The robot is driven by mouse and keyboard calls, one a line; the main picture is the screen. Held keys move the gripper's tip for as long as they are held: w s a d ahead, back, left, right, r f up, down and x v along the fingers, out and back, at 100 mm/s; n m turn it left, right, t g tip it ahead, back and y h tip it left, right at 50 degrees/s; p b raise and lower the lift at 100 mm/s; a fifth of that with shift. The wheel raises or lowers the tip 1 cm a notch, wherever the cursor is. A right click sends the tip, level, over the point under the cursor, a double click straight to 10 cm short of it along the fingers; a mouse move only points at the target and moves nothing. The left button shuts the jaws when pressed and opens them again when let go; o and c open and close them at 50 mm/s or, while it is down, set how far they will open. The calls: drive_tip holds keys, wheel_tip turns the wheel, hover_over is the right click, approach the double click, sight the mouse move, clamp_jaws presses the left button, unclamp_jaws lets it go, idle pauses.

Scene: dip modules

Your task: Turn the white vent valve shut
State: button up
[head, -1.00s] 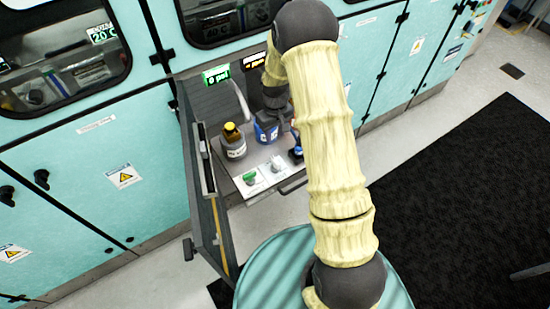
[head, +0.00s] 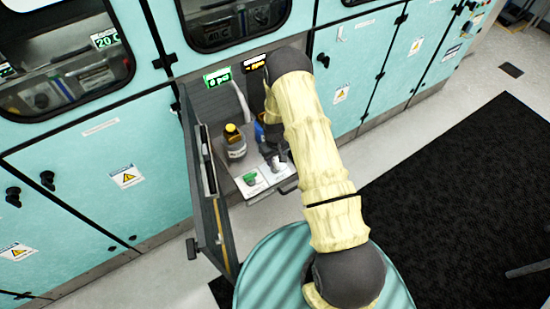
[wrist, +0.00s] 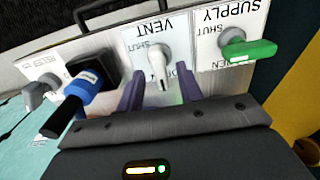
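The white vent valve (wrist: 157,62) is on a white plate marked VENT and SHUT, upside down in the wrist view. Its handle points down in that view, between my fingers. My gripper (wrist: 159,84) is open, with one purple finger on each side of the handle and a gap showing on both sides. The lower part of the vent plate is partly hidden by the right finger. In the head view my gripper (head: 272,152) is low over the panel inside the open bay, and the vent valve (head: 278,166) is partly hidden beneath it.
The green supply valve (wrist: 248,50) is right of the vent valve in the wrist view. A blue-and-black handle (wrist: 82,92) and a grey knob (wrist: 38,94) are at left. A yellow-capped bottle (head: 235,143) stands in the bay, and an open door (head: 212,195) bounds its left side.

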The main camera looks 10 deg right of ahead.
drive_tip(key=shift+f, duration=0.4)
drive_tip(key=shift+c, duration=0.5)
clamp_jaws()
